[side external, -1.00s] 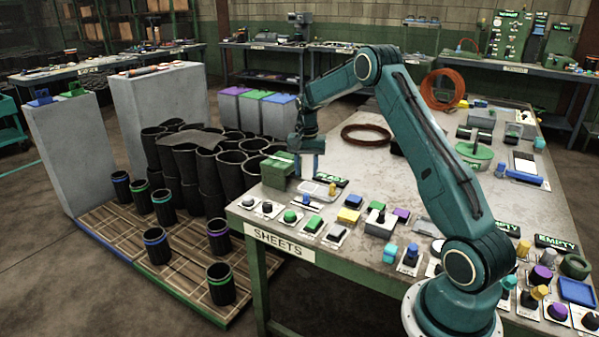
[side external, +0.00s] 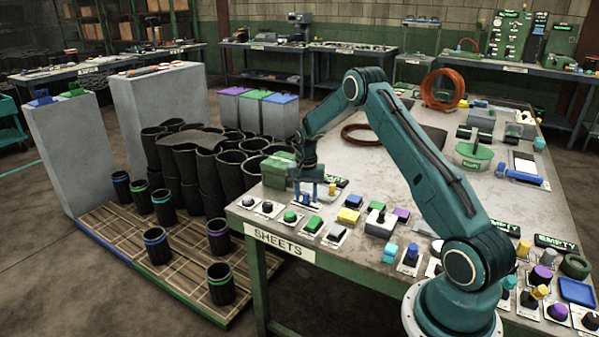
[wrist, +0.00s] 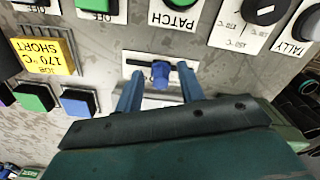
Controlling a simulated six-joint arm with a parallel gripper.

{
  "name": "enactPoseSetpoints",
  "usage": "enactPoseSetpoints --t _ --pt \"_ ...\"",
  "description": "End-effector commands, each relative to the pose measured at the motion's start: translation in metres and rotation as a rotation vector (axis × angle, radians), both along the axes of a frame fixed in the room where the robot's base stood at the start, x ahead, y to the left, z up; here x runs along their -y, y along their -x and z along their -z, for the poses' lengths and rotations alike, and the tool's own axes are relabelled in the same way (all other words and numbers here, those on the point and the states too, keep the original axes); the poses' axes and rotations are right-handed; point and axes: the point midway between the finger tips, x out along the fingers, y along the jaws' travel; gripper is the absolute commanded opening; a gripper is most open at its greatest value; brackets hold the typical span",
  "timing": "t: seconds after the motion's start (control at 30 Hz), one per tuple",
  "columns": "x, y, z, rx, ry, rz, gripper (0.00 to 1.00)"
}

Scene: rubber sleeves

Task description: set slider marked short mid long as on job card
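The slider is a white plate (wrist: 136,56) with a dark slot and a blue knob (wrist: 160,75) in the wrist view. The knob sits near the middle of the slot; its short, mid and long marks are not readable. My gripper (wrist: 159,70) has its two blue fingers apart, one on each side of the knob, with a gap on both sides. In the side view my gripper (side external: 310,192) is low over the slider at the table's near left corner. The yellow job card (wrist: 45,50) reads "JOB 170 °C SHORT" in the wrist view.
A green button marked PATCH (wrist: 180,18) and a black dial (wrist: 262,10) lie close to the slider. Green (wrist: 38,98) and blue (wrist: 78,102) buttons lie to its left. A green box (side external: 279,170) stands beside my gripper. Several other controls crowd the table.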

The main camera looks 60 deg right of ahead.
Motion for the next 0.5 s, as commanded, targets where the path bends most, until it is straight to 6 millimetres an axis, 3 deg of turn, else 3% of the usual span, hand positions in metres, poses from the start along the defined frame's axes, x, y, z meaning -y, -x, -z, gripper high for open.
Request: enactPoseSetpoints --t 0.1,0.3,0.5 --pt "-0.0001 0.0000 0.0000 0.000 0.000 0.000 0.37" --pt "0.0000 0.0000 -0.0001 0.000 0.000 0.000 0.00" --pt "0.0000 -0.0005 -0.0002 0.000 0.000 0.000 0.00"
